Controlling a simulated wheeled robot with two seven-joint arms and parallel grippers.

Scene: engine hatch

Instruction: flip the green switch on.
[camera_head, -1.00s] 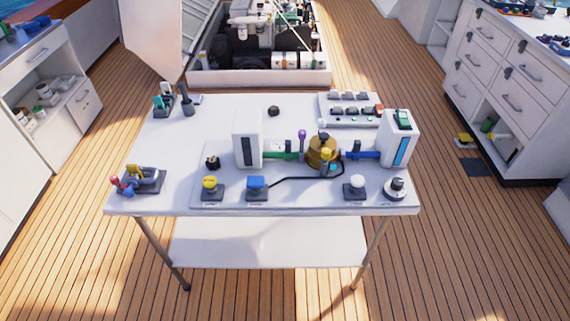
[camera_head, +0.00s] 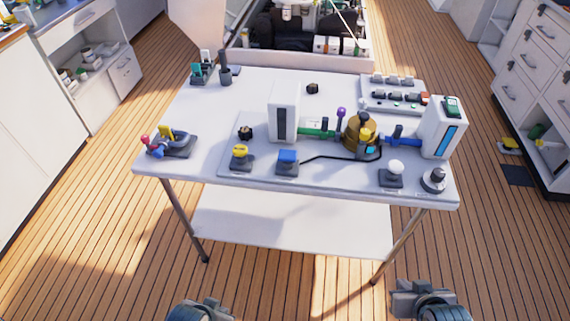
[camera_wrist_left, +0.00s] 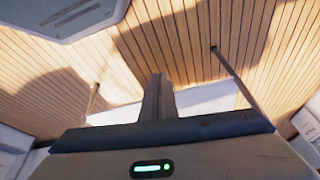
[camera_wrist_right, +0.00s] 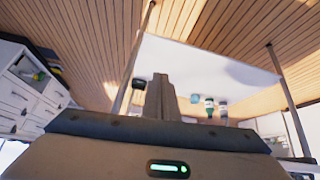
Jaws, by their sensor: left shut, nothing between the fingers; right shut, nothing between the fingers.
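A green switch (camera_head: 451,106) sits on top of the white box (camera_head: 444,135) with a blue stripe, at the right end of the table. A second green part, a teal lever (camera_head: 196,73), stands on a dark base at the table's back left; which way either one is set is too small to tell. My left gripper (camera_wrist_left: 157,97) is shut and empty. My right gripper (camera_wrist_right: 161,97) is shut and empty. In the head view both arms show only at the bottom edge, in front of the table and apart from everything on it.
The white table (camera_head: 345,185) holds a yellow button (camera_head: 240,153), a blue button (camera_head: 288,157), a white knob (camera_head: 395,166), a brass valve body (camera_head: 360,132) with pipes, and a button panel (camera_head: 395,92). Table legs stand ahead. Wooden floor (camera_head: 100,260) before the table is clear.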

